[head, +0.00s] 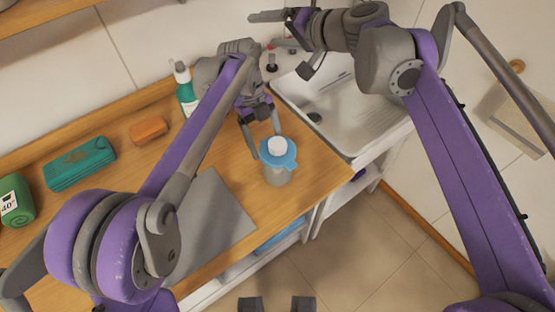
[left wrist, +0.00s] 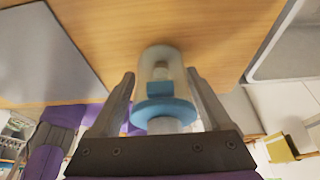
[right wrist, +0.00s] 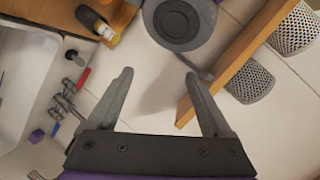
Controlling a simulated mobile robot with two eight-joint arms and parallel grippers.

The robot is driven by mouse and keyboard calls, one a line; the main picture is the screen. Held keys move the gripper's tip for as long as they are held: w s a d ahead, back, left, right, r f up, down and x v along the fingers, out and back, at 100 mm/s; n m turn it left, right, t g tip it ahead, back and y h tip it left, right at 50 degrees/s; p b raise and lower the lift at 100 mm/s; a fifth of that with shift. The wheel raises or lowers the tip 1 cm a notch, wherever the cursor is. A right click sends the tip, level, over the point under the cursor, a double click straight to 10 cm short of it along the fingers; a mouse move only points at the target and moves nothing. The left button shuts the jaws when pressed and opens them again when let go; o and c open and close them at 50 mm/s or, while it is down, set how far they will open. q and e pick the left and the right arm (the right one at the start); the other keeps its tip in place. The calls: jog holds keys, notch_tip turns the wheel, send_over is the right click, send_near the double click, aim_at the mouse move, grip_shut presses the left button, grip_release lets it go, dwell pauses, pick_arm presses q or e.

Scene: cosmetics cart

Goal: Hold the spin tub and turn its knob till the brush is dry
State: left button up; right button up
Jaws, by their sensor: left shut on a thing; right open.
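The spin tub is a clear tub (head: 277,176) with a blue lid (head: 270,158) and a pale knob (head: 278,145) on top. It stands upright on the wooden counter near its front edge, left of the sink. My left gripper (head: 264,140) is shut on the tub, with one finger on either side. In the left wrist view the tub (left wrist: 160,60) sits between the fingers, with blue and pale parts inside; I cannot tell the brush clearly. My right gripper (right wrist: 158,76) is open and empty, raised over the back of the sink, away from the tub.
A metal sink (head: 325,115) is right of the tub. A grey mat (head: 212,215) lies to its left.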

jog(key=s+d+f+n+g+h, duration=0.2)
jog(key=d+f+n+g, duration=0.2)
jog(key=d+f, duration=0.35)
jog(key=n+g+h, duration=0.4)
jog(key=g+h, duration=0.1)
jog(key=h, duration=0.3)
send_near(278, 143)
notch_tip(278, 143, down, 9)
jog(key=shift+w+a, duration=0.1)
jog(key=shift+a, duration=0.05)
grip_shut()
